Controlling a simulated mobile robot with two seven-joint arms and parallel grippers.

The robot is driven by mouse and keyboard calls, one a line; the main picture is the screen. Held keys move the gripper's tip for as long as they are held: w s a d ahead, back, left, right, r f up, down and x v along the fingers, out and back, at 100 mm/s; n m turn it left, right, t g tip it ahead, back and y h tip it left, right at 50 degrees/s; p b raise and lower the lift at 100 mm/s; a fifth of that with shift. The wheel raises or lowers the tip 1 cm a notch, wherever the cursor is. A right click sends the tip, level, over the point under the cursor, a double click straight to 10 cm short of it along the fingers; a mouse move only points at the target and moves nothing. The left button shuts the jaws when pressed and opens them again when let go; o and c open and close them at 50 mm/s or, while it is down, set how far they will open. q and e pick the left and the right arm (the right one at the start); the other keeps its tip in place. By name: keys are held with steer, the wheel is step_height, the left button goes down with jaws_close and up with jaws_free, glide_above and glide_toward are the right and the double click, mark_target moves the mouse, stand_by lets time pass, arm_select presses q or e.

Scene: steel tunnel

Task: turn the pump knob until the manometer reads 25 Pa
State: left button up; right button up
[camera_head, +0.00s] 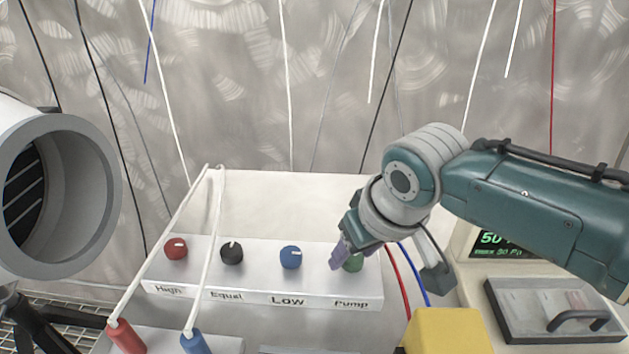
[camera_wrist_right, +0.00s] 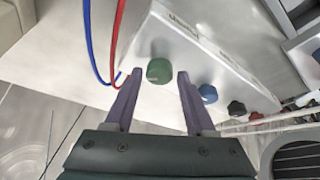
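The green pump knob (camera_head: 354,262) is the rightmost knob on the white panel (camera_head: 330,296), above the label "Pump". My right gripper (camera_head: 342,256) is at this knob, with its purple fingers partly covering it in the head view. In the right wrist view the knob (camera_wrist_right: 159,71) lies between the two spread fingertips (camera_wrist_right: 159,76), with gaps showing on both sides. The manometer display (camera_head: 497,242) shows green digits starting with "50"; my right arm hides part of it, and the smaller line below is hard to read. My left gripper is not seen.
Red (camera_head: 175,248), black (camera_head: 231,253) and blue (camera_head: 290,257) knobs stand left of the pump knob. Red and blue tubes (camera_head: 413,274) run close to its right. A yellow block (camera_head: 446,331) and a handled lid (camera_head: 553,309) lie at right. A large grey cylinder (camera_head: 98,200) stands at left.

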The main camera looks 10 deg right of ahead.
steer(key=shift+o, duration=1.2)
steer(key=p+v, duration=0.4)
steer(key=v, duration=0.5)
steer(key=shift+s+r+p, duration=0.15)
steer(key=shift+r+p, duration=0.2)
steer(key=shift+r, duration=0.05)
